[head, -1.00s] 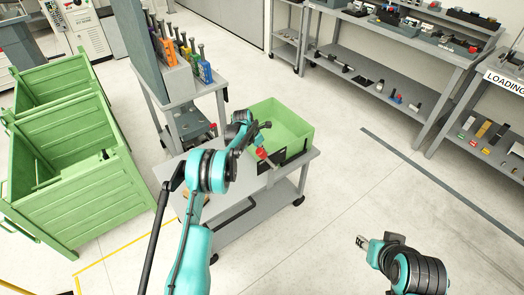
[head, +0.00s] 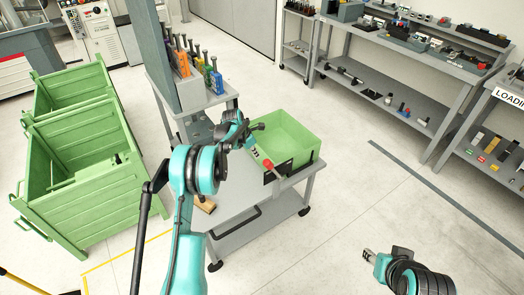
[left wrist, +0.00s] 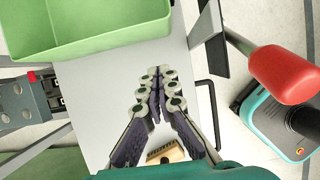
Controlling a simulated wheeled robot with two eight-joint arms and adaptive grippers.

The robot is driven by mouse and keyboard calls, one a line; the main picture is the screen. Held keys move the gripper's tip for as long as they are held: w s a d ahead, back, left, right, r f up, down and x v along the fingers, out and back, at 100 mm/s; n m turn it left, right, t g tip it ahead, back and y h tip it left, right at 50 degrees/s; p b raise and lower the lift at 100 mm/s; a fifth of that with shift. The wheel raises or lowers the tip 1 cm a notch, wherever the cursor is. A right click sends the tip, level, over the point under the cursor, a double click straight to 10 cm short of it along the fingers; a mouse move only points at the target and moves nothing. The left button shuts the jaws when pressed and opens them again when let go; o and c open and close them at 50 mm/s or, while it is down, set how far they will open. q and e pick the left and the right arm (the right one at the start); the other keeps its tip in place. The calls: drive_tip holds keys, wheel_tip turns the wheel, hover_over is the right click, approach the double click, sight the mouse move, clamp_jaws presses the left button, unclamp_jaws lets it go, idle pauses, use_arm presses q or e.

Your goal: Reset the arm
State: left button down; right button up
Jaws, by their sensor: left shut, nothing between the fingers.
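My left arm reaches in over a grey cart (head: 240,198). Its gripper (head: 254,152) is small and partly hidden in the head view, beside the green bin (head: 290,165). In the left wrist view the left gripper's fingers (left wrist: 155,74) are together with nothing between them, above the bare cart top. The green bin's wall (left wrist: 110,40) is at the upper left there. My right gripper (head: 369,254) is at the lower right over open floor, away from the cart. It is too small to tell whether its fingers are open.
A red grip (head: 268,164) stands close beside the left gripper and looks large in the left wrist view (left wrist: 285,72). A brown block (head: 205,204) lies on the cart's left corner. Green crates (head: 75,165) stand left. A tool rack (head: 190,75) is behind; shelves line the right.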

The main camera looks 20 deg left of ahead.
use_arm(q)
drive_tip(key=shift+a+r, duration=0.1)
drive_tip(key=s+d+r+m+t+y, duration=0.1)
drive_tip(key=s+d+r+m, duration=0.4)
drive_tip(key=s+r, duration=0.4)
drive_tip(key=s+d+r+m+y, duration=0.1)
drive_tip(key=s+d+r+m, duration=0.1)
drive_tip(key=s+r+m, duration=0.7)
drive_tip(key=s+d+m+t, duration=0.2)
drive_tip(key=s+d+m, duration=0.2)
drive_tip(key=s+m, duration=1)
drive_tip(key=s, duration=0.9)
drive_tip(key=shift+t+y, duration=0.4)
drive_tip(key=shift+f, duration=0.1)
